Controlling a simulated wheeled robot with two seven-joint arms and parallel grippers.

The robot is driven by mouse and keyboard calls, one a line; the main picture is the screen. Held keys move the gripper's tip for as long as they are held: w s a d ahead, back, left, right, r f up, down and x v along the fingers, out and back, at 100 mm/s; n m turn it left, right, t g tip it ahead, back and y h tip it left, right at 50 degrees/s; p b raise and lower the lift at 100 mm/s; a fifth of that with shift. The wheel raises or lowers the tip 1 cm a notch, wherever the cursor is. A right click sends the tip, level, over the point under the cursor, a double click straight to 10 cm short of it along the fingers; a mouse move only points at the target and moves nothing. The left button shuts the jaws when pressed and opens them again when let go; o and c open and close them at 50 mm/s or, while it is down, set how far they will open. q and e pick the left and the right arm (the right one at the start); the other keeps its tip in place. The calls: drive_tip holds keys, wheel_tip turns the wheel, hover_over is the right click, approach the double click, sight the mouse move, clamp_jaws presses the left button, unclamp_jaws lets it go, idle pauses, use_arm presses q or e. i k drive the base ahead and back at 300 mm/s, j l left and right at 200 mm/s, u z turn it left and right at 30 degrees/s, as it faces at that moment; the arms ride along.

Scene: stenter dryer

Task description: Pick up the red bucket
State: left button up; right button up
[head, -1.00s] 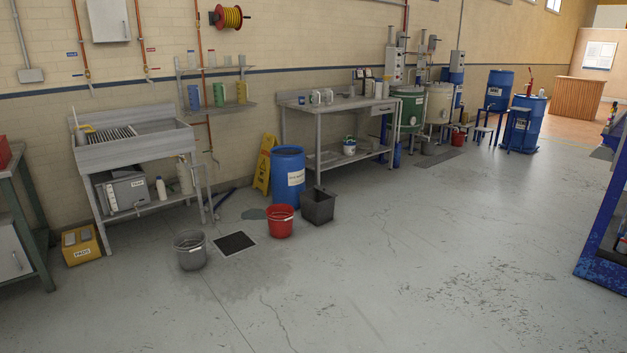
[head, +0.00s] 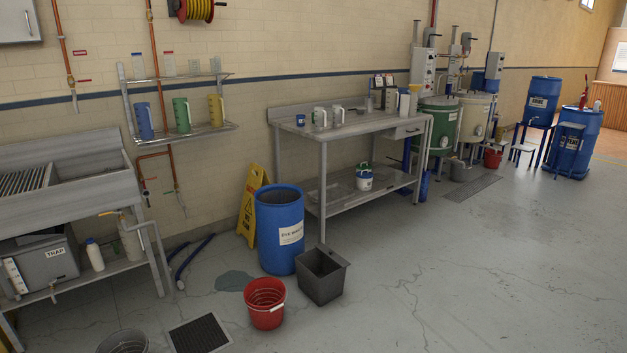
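A red bucket (head: 265,306) stands upright on the grey floor in the lower middle-left of the head view. It looks empty, with a ribbed inside and an open top. It stands in front of a blue drum (head: 279,232) and to the left of a dark grey square bin (head: 322,277), with a small gap to the bin. Another red bucket (head: 492,157) stands far off near the tanks at the right. Neither of my grippers is in view.
A floor drain grate (head: 199,334) and a grey metal bucket (head: 124,343) lie left of the red bucket. A puddle (head: 235,281) is behind it. A yellow wet-floor sign (head: 252,206) leans by the wall. A steel workbench (head: 350,130) stands behind. The floor to the right is clear.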

sight(265, 293)
drive_tip(key=i+u, duration=0.15)
drive_tip(key=i, duration=0.35)
drive_tip(key=i+l+u, duration=0.2)
drive_tip(key=i, duration=0.35)
drive_tip(key=i+l+u, duration=0.15)
drive_tip(key=i, duration=0.35)
drive_tip(key=i+l+u, duration=0.15)
drive_tip(key=i+l, duration=0.15)
drive_tip(key=i, duration=0.2)
